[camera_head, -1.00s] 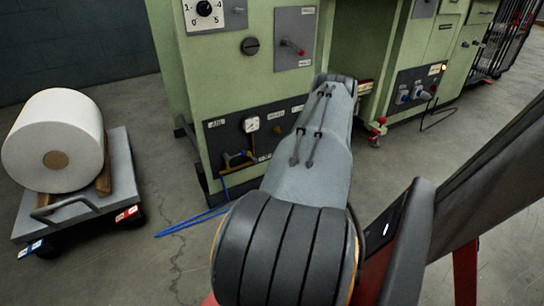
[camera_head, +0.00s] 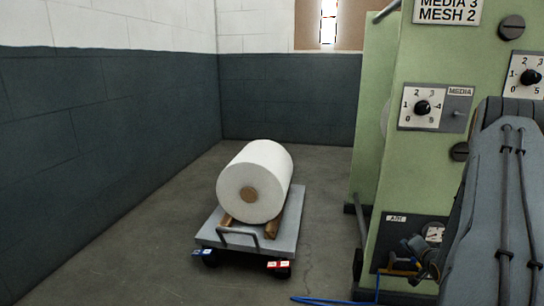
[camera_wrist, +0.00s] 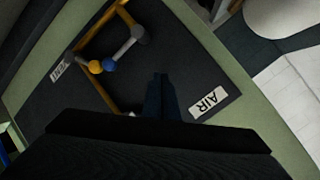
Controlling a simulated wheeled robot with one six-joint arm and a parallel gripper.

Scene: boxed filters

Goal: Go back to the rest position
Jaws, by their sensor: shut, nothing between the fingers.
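My gripper (camera_wrist: 160,96) shows in the wrist view as dark fingers close together, with nothing between them. It is in front of the dark panel with the white AIR label (camera_wrist: 208,102). A yellow pipe with a blue and yellow fitting (camera_wrist: 103,66) and a grey end lies beyond the fingers to the upper left. In the head view my arm reaches down along the right edge beside the green machine (camera_head: 405,170).
A white roll (camera_head: 262,172) rests on wooden chocks on a grey cart (camera_head: 290,222) left of the machine. A blue hose (camera_head: 325,300) lies on the floor. Dark-and-white walls (camera_head: 100,150) close off the left and back. The floor left of the cart is clear.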

